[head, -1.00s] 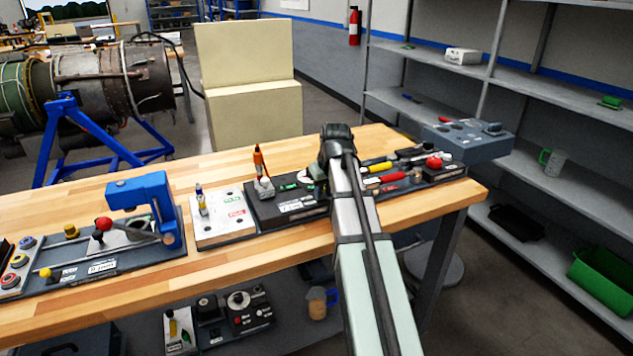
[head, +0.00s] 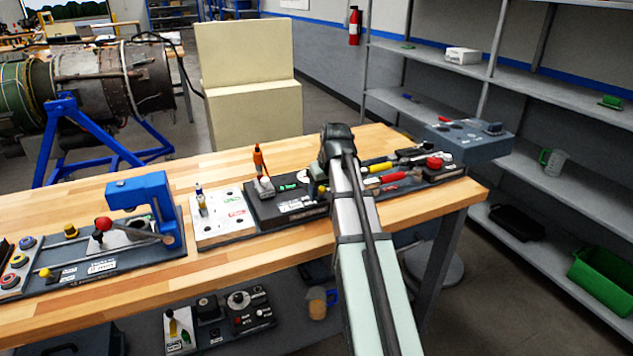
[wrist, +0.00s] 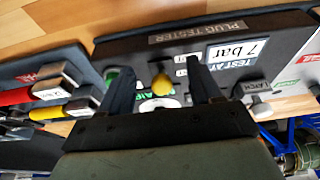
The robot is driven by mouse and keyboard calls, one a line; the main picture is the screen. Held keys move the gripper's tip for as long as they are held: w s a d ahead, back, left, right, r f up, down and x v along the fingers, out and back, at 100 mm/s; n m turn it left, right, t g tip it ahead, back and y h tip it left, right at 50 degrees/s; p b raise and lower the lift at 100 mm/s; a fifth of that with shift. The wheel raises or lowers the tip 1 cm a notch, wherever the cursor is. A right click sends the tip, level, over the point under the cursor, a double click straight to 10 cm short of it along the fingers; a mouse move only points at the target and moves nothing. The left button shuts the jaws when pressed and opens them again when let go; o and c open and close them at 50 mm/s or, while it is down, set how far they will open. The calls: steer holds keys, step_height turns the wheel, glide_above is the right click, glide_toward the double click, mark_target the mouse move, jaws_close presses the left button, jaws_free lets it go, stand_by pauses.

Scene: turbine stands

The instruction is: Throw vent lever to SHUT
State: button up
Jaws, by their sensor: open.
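The plug tester (wrist: 135,50) is a dark panel that fills the upper middle of the wrist view, with labels for test air and 7 bar. A small yellow knob (wrist: 162,84) stands on it; I cannot read whether it is the vent lever or find a SHUT mark. My gripper (wrist: 156,72) is open, its two dark fingers on either side of the yellow knob with visible gaps. A white round part and green lettering show below the knob, partly cut off by my gripper. In the head view the plug tester (head: 285,207) is partly hidden behind my arm.
An orange-tipped upright handle (head: 260,162) stands at the plug tester's left. Red and yellow handles (head: 392,177) lie to its right. A white panel (head: 222,225) and a blue press (head: 150,195) stand farther left.

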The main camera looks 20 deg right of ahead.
mark_target(324, 192)
step_height(324, 192, up, 7)
stand_by(0.9)
stand_by(0.4)
